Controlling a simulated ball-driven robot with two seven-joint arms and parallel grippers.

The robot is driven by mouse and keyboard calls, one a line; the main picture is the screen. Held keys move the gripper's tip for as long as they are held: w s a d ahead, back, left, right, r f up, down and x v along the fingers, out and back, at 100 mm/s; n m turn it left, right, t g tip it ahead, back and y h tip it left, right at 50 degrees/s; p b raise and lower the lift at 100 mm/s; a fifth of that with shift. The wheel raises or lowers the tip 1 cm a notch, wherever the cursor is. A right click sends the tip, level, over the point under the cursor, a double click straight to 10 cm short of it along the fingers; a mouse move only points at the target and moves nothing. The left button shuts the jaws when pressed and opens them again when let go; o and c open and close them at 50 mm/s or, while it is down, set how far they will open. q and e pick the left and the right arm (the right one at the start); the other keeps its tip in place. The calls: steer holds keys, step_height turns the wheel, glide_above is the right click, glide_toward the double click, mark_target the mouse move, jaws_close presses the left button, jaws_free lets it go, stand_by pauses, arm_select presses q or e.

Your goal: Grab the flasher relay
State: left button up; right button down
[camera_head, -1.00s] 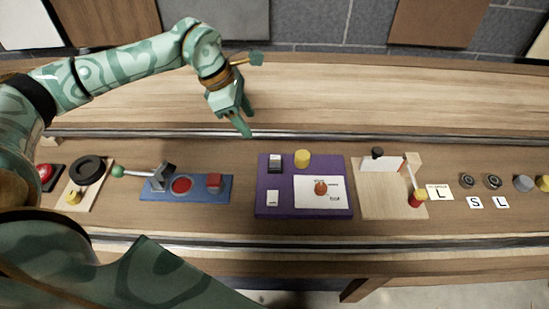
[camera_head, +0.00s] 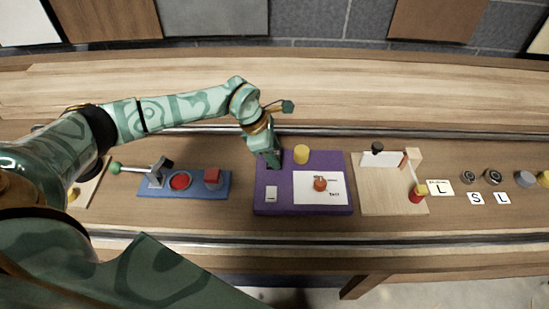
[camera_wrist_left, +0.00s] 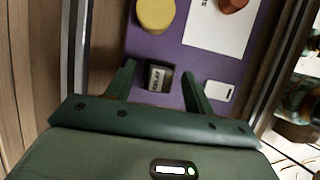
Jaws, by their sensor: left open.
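The flasher relay (camera_wrist_left: 157,77), a small dark box with a pale, lettered top, stands on the purple board (camera_head: 262,207). In the left wrist view it lies between the two fingers of my left gripper (camera_wrist_left: 157,70), which are open with gaps on both sides. In the head view my left gripper (camera_head: 270,162) points down over the board's back left corner and hides the relay. I cannot tell how far the fingertips reach down beside it. My right gripper is not in view.
The purple board also holds a yellow cylinder (camera_head: 301,154), a white card (camera_head: 335,198) with an orange-red knob (camera_head: 320,184), and a small white piece (camera_head: 271,194). A blue panel (camera_head: 207,190) lies to the left and a wooden board (camera_head: 385,203) to the right.

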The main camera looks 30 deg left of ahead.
arm_select(q)
steer(key=c, duration=1.1)
